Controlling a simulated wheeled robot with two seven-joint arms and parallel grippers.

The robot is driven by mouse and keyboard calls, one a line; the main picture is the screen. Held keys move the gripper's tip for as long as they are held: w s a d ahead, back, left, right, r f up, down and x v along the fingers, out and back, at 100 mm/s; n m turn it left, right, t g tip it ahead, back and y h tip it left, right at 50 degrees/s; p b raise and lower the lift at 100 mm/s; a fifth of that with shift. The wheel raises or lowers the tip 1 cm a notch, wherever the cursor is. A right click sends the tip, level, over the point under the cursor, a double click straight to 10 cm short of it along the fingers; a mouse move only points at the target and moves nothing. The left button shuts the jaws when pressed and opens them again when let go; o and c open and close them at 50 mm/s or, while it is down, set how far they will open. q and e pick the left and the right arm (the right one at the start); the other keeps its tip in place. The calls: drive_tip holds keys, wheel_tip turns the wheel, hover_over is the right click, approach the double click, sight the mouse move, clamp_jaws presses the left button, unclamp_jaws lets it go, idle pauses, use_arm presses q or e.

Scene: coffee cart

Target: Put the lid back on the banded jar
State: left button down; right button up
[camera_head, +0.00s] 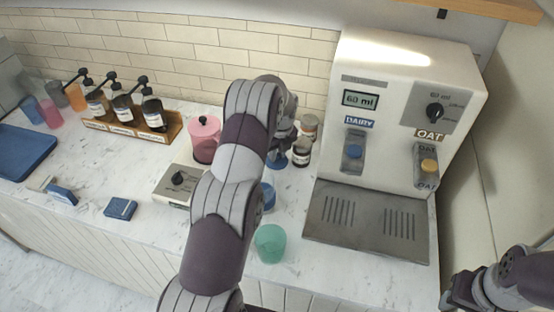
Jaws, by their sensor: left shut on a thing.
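My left gripper (283,145) is behind my own forearm at the middle of the counter, and its fingers are hard to make out. It is shut on a small blue thing (277,161) that looks like a lid, mostly hidden by the arm. Just right of it stands a small dark jar with a pale band (301,152). A second jar with a brownish band (309,125) stands behind that one. I cannot tell for sure which is the banded jar. My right gripper (463,292) is at the bottom right corner, away from the jars, its fingers unclear.
A blue cup (268,197) and green cup (270,243) stand near the front edge. The dispenser (400,110) with its drip tray (368,222) fills the right side.

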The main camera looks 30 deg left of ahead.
use_arm(q)
wheel_tip(320, 180, up, 8)
drive_tip(key=shift+r, duration=0.25)
wheel_tip(320, 180, up, 9)
drive_tip(key=p, duration=0.7)
hover_over(276, 165)
drive_tip(key=s+r+p, duration=0.4)
drive_tip(key=s+p, duration=0.2)
drive_tip(key=p, duration=0.1)
drive_tip(key=s+d+f+p, duration=0.3)
drive_tip(key=s+f+p, duration=0.1)
drive_tip(key=s, duration=0.5)
wheel_tip(276, 165, down, 6)
drive_tip(key=w+n+b, duration=0.1)
drive_tip(key=b, duration=0.5)
drive_tip(key=shift+w+d+f, duration=0.15)
drive_tip(key=shift+w+f, duration=0.05)
drive_tip(key=shift+f, duration=0.05)
